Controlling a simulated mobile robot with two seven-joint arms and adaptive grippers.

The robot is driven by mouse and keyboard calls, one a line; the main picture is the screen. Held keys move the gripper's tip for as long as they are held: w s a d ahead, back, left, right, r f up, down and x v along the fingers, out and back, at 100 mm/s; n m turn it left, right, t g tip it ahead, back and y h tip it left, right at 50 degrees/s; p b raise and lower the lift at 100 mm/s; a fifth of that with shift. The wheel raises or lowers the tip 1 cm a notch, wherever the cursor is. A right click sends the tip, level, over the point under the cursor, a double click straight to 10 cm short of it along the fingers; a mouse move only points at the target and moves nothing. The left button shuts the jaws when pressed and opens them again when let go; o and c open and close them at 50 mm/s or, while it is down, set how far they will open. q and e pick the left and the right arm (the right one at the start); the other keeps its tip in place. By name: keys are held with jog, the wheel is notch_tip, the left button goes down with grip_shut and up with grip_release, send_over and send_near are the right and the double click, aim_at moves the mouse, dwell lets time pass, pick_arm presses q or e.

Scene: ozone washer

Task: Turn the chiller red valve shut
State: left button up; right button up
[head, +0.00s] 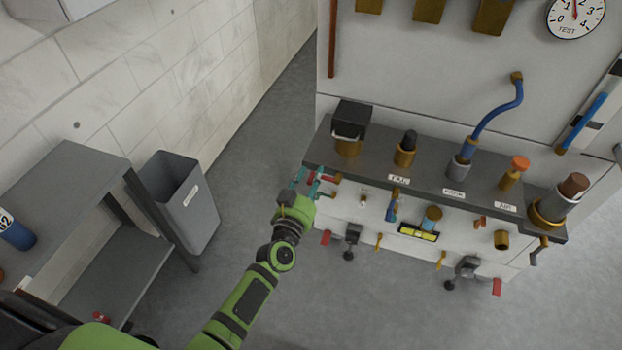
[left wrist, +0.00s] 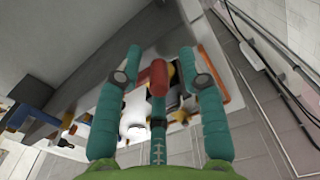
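A red valve handle (head: 328,179) sits at the left end of the white bench front. My left gripper (head: 308,180) is beside it, its teal fingers close to the handle. In the left wrist view, the red handle (left wrist: 153,77) shows between the spread fingers of my left gripper (left wrist: 160,58), with a gap on each side. The gripper is open; whether a finger touches the handle cannot be told. No label for the chiller is readable near this handle. My right gripper is not in view.
A dark ledge (head: 375,163) with brass fittings overhangs the bench front. A grey bin (head: 182,205) and a grey shelf unit (head: 62,180) stand at left. The floor between is clear.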

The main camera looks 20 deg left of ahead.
pick_arm(q)
grip_shut()
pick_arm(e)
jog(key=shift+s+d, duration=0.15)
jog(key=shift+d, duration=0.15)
pick_arm(q)
jog(key=shift+f+n, duration=0.2)
jog(key=shift+n, duration=0.1)
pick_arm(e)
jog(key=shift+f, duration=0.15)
pick_arm(q)
jog(key=d+f+n+b, duration=0.6)
jog(key=n, duration=1.1)
jog(key=shift+s+n+b, duration=0.15)
jog(key=shift+n+b, duration=0.15)
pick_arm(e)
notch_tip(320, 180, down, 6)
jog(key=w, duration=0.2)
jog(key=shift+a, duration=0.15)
pick_arm(q)
jog(key=shift+d+r, duration=0.1)
